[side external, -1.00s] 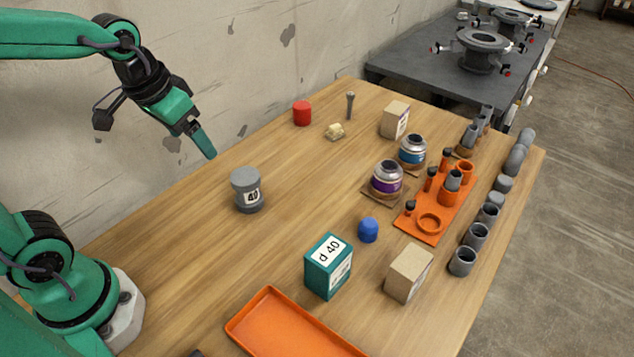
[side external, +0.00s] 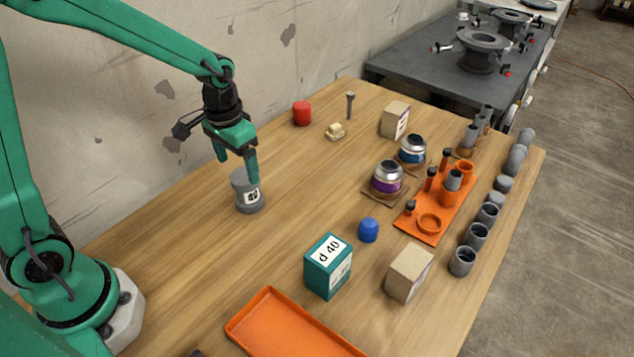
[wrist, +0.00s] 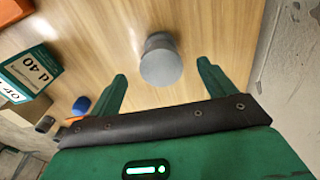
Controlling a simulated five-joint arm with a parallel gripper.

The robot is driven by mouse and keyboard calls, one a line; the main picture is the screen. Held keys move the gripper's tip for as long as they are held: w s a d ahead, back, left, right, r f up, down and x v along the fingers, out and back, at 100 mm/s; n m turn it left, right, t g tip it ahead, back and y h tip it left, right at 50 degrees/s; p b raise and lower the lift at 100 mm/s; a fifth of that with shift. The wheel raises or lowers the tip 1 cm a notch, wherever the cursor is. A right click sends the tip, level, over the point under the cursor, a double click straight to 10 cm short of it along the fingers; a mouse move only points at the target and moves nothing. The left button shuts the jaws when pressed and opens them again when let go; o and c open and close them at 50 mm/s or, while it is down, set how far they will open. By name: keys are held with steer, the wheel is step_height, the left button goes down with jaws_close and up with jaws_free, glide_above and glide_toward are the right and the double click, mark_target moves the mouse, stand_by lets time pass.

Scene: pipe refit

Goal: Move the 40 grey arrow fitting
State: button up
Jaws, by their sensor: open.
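The grey fitting (side external: 248,195) stands upright on the wooden table, with a white label reading 40 partly covered by a finger in the side view. An arrow on it cannot be made out. My gripper (side external: 238,170) is open and points down just above the fitting, one finger passing in front of its top. In the wrist view the fitting (wrist: 160,62) shows its round grey top ahead of and between the two open fingers of my gripper (wrist: 162,85). The fingers do not appear closed on it.
A teal box marked d 40 (side external: 328,266), a blue cap (side external: 368,229) and an orange tray (side external: 285,325) lie to the right and front. A red cylinder (side external: 302,113) stands behind. An orange rack (side external: 420,226) and grey pipe pieces (side external: 476,236) line the right side.

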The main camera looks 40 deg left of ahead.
mark_target(246, 194)
steer(key=shift+w+f+g, duration=0.15)
steer(key=shift+w+f, duration=0.1)
steer(key=shift+f, duration=0.35)
steer(key=shift+w+f+g, duration=0.15)
steer(key=shift+w+f, duration=0.05)
steer(key=shift+f, duration=0.4)
steer(key=shift+f, duration=0.1)
steer(key=shift+f, duration=3.8)
steer(key=shift+c, duration=0.2)
steer(key=c, duration=1.1)
